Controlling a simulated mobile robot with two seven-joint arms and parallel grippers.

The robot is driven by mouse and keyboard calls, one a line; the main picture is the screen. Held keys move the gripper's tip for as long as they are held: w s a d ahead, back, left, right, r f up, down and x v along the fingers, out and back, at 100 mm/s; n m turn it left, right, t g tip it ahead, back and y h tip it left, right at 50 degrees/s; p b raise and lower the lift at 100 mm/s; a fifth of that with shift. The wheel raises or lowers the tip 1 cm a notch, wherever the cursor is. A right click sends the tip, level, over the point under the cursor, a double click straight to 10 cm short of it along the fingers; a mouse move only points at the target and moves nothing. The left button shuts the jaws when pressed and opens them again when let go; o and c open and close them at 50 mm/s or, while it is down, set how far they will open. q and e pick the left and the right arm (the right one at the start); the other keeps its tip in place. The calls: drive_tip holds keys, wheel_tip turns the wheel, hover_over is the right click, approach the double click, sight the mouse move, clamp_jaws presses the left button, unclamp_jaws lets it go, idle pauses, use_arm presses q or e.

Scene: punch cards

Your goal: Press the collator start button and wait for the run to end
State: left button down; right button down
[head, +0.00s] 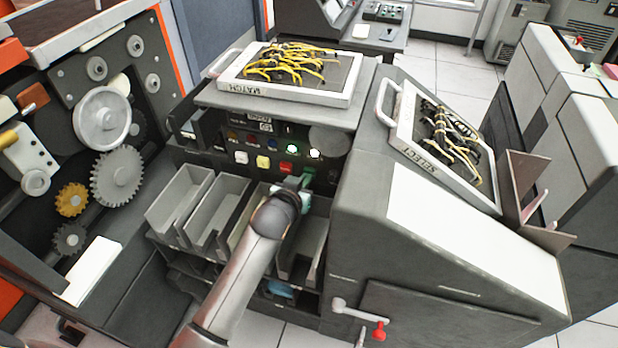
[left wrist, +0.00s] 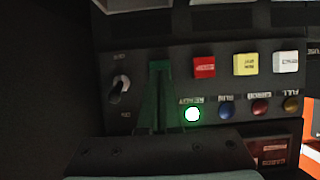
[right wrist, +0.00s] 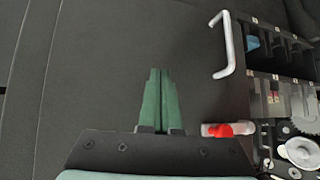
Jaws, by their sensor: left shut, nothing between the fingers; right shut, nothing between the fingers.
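The collator's control panel (head: 215,152) is on the front of the machine, below a tray. In the head view my left gripper (head: 307,176) is shut, its green fingertips at the panel's lower row, right of a red button (head: 286,167). In the left wrist view the shut fingers (left wrist: 158,66) cover a spot beside the red button (left wrist: 204,67); no start button shows, and contact cannot be told. The ready lamp (left wrist: 193,114) glows green; the blue run lamp (left wrist: 225,110) looks unlit. My right gripper (right wrist: 155,72) is shut and empty before a dark panel.
Yellow (head: 262,161) and white (head: 241,157) buttons sit left of the red one. Open card bins (head: 180,200) lie below the panel. A red-knobbed crank (head: 378,331) sticks out at lower right.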

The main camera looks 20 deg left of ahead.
use_arm(q)
drive_tip(key=shift+w+f, duration=0.1)
drive_tip(key=shift+w, duration=0.15)
use_arm(e)
drive_tip(key=shift+f, duration=0.1)
